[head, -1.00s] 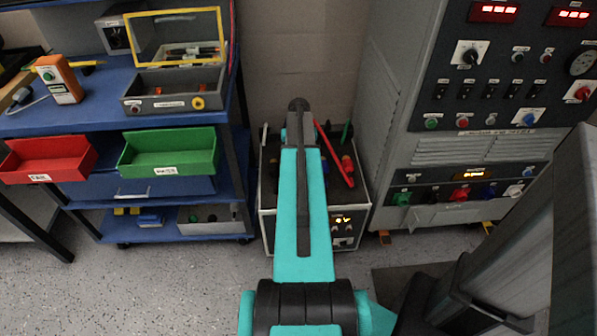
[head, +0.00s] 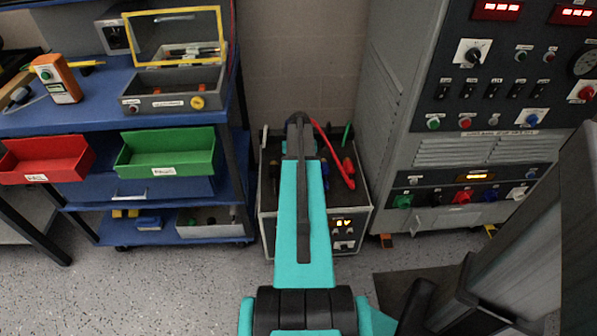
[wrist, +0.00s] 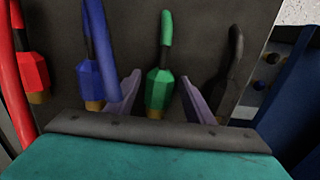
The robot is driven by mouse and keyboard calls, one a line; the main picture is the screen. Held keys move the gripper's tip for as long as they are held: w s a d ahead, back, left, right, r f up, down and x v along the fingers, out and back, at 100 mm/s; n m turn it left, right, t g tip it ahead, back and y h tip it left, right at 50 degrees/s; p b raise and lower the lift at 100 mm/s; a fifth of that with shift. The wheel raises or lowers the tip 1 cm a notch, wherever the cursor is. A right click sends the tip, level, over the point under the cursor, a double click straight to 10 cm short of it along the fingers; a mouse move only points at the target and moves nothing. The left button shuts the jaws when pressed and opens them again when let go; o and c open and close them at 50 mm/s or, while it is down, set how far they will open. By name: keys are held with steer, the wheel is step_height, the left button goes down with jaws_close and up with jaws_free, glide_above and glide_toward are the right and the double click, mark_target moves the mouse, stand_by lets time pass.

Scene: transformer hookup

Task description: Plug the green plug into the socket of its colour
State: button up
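The green plug (wrist: 160,91) hangs from its green cable in the wrist view, brass tip downward. My gripper (wrist: 160,78) is open, with one pale finger on each side of the green plug and visible gaps between. In the head view my arm reaches over the grey box on the floor (head: 268,228), and my fingers are hidden behind the wrist. The green socket (head: 402,201) is at the left end of the socket row on the grey cabinet's lower panel.
The red plug (wrist: 32,72) and blue plug (wrist: 91,80) hang left of the green one, the black plug (wrist: 225,85) right of it. The grey cabinet (head: 385,130) stands right of the box. A blue cart (head: 120,230) with red and green bins stands left.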

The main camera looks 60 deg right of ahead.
steer(key=c, duration=0.8)
steer(key=shift+r+p, duration=1.8)
steer(key=shift+r, duration=1.25)
